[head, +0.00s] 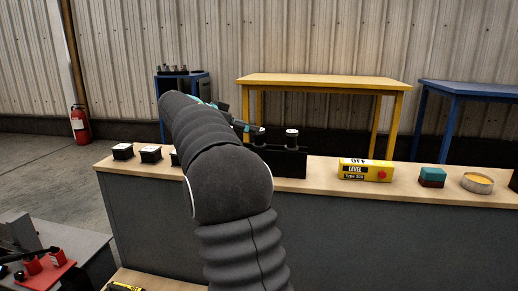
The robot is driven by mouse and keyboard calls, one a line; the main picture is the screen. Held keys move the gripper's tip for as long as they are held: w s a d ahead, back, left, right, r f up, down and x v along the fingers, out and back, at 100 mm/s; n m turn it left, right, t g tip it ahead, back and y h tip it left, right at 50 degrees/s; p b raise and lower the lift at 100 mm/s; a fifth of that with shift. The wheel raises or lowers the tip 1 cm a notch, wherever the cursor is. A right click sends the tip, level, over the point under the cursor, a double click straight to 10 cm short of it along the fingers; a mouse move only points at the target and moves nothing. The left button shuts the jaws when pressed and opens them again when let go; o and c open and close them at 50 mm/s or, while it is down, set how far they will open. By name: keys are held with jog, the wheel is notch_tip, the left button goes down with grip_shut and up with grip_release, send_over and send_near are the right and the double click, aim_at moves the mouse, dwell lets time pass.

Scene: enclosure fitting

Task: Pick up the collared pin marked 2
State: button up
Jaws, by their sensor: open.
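A black holder (290,166) stands on the wooden counter, near the middle of the head view. A dark pin with a pale top (291,138) stands upright on its right part. A second dark pin (259,138) shows further left, at the tip of my gripper (252,127). No number can be read on either pin, so I cannot tell which is marked 2. My gripper is open, just above and left of the left pin. I cannot tell whether it touches that pin. My dark arm hides the counter left of the holder.
On the counter (400,200) to the right are a yellow level box (366,171), a teal-and-red block (432,177) and a round tin (477,182). Dark blocks with white tops (150,154) sit at left. A yellow table (325,81) and a blue table (470,90) stand behind.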

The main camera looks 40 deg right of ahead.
jog(key=x, duration=0.4)
jog(key=shift+s+d+f, duration=0.15)
jog(key=shift+s+d, duration=0.15)
jog(key=shift+s, duration=0.05)
grip_shut()
